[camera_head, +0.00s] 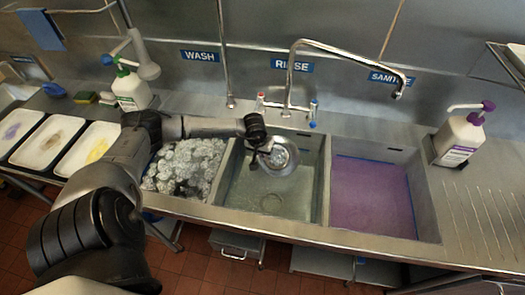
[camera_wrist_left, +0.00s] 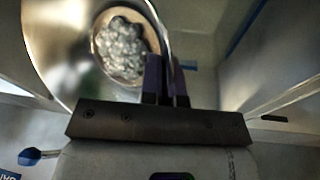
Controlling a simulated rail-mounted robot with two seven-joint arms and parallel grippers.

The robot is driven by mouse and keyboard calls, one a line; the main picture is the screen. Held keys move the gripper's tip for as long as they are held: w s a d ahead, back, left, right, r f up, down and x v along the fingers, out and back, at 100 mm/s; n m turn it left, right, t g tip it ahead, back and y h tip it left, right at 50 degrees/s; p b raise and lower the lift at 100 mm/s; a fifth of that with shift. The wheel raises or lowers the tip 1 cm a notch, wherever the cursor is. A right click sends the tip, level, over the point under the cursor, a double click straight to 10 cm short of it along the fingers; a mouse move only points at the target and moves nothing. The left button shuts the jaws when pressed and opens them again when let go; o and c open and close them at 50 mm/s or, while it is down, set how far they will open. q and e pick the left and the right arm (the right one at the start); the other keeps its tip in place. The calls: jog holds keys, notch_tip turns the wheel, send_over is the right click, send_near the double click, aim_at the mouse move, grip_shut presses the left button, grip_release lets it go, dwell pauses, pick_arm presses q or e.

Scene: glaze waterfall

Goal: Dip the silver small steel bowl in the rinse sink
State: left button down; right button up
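The small silver steel bowl (camera_head: 283,163) is over the rinse sink (camera_head: 233,185), near its back side. My left gripper (camera_head: 265,146) reaches in from the left and is shut on the bowl's rim. In the left wrist view, the two dark fingers (camera_wrist_left: 166,82) pinch the rim of the bowl (camera_wrist_left: 60,45), and whitish foam or bubbles show on a brown patch inside it. The rinse sink holds clear, greenish water, with a drain ring on the bottom. I cannot tell whether the bowl touches the water. My right gripper is not in view.
The wash sink (camera_head: 185,165), full of foam, lies left of the rinse sink. The sanitize sink (camera_head: 372,195), with purple liquid, lies right. A tall faucet (camera_head: 292,70) stands behind. A purple-topped pump bottle (camera_head: 459,138) stands at right, with food-stained trays (camera_head: 45,143) at left.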

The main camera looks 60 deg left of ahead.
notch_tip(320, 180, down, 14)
jog(key=b, duration=1.2)
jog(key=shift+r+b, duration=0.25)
jog(key=shift+b, duration=0.05)
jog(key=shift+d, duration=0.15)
